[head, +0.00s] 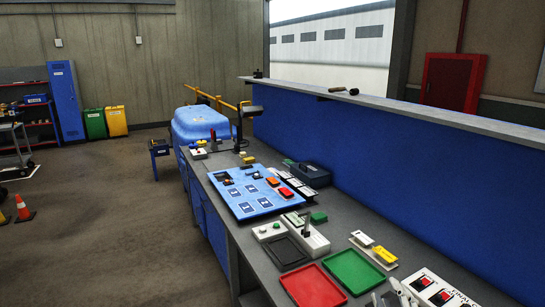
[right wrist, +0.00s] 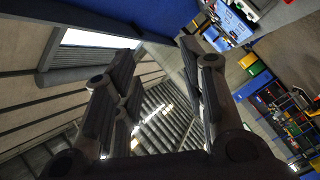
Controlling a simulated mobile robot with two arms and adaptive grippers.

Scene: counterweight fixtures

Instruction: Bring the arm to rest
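My right gripper (head: 394,292) shows only in small part at the bottom edge of the head view, in front of the red and green trays' right side. In the right wrist view its two fingers (right wrist: 158,68) stand apart with nothing between them. Behind them that view shows the ribbed roof and wall, tilted, so the gripper points away from the bench top. My left gripper and left arm are in neither view.
The long bench (head: 270,230) carries a blue panel board (head: 225,190), a red tray (head: 313,287), a green tray (head: 353,270), a black tray (head: 287,251) and a white fixture with red buttons (head: 436,290). A blue partition (head: 400,150) runs behind. The floor at left is open, with a cone (head: 23,208).

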